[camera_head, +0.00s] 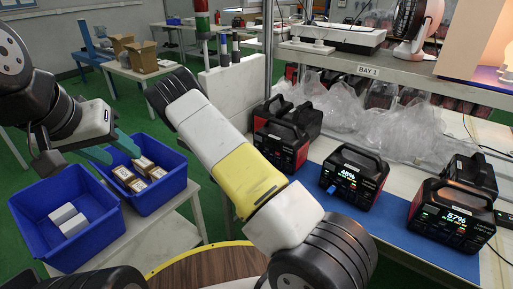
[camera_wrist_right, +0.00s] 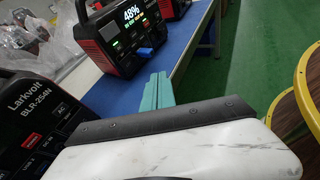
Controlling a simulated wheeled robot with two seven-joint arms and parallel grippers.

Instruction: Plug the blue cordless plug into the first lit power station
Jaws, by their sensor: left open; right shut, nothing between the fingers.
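A blue plug (camera_head: 331,188) sits against the lower left of the front panel of the middle power station (camera_head: 352,166), whose display is lit at 48%. In the right wrist view the plug (camera_wrist_right: 146,53) shows on the front of the same station (camera_wrist_right: 118,33); how deep it sits cannot be told. My right gripper (camera_wrist_right: 158,90) is shut and empty, its teal fingers together, apart from the plug. It is not made out in the head view. My left gripper (camera_head: 109,148) is open and empty above the blue crates at the left.
Another lit station (camera_head: 452,212) reads 57% at right; a station (camera_head: 283,142) stands left of the middle one. A dark Larkvolt station (camera_wrist_right: 30,115) is close beside my right gripper. Blue crates (camera_head: 62,255) hold small boxes. Clear plastic bags (camera_head: 390,130) lie behind the stations.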

